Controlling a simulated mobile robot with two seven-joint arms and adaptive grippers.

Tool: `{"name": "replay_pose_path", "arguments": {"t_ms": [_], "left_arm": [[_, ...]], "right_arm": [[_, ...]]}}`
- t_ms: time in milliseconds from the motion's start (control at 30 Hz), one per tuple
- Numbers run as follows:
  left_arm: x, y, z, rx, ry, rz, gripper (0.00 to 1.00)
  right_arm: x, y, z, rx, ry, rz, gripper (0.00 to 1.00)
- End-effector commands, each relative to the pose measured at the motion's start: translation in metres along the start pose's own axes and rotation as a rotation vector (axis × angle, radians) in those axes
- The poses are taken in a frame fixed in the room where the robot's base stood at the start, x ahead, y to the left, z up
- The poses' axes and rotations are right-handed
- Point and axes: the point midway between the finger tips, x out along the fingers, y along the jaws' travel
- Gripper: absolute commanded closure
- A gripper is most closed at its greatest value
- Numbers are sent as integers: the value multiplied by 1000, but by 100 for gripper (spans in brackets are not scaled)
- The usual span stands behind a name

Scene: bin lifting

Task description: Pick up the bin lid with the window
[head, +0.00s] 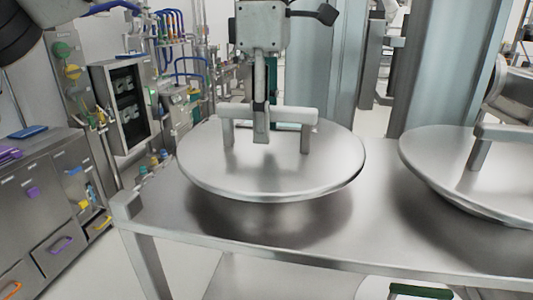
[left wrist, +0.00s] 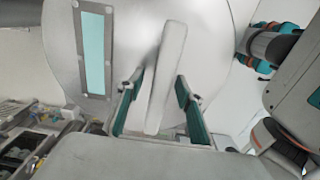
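A round, shiny metal lid (head: 215,165) with a bar handle (head: 295,116) is at the middle of the metal table in the head view. The left wrist view shows this lid (left wrist: 215,40) with a teal rectangular window (left wrist: 94,55) beside the handle (left wrist: 165,75). I cannot make out the window in the head view. My left gripper (head: 262,125) points down over the handle. In the left wrist view, my left gripper (left wrist: 160,85) has its fingers apart, one on each side of the handle, with gaps. No fingers of my right gripper show.
A second metal lid (head: 435,155) with a handle (head: 503,132) is at the right, cut by the picture edge. The metal table (head: 320,245) is bare between and in front of the lids. Cabinets (head: 60,190) and wall equipment stand at the left.

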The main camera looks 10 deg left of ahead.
Motion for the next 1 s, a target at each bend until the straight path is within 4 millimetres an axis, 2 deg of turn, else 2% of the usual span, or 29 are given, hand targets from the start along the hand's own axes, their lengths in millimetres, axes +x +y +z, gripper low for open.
{"name": "replay_pose_path", "arguments": {"t_ms": [133, 167, 300, 767, 1000], "left_arm": [[0, 0, 0, 0, 0, 0, 64], [0, 0, 0, 0, 0, 0, 66], [0, 0, 0, 0, 0, 0, 100], [-6, 0, 0, 0, -4, 5, 100], [-36, 0, 1, -3, -4, 9, 100]], "right_arm": [[0, 0, 0, 0, 0, -1, 100], [0, 0, 0, 0, 0, -1, 100], [0, 0, 0, -1, -1, -1, 100], [-1, 3, 2, -11, -3, 0, 100], [-1, 3, 2, -10, -3, 1, 100]]}}
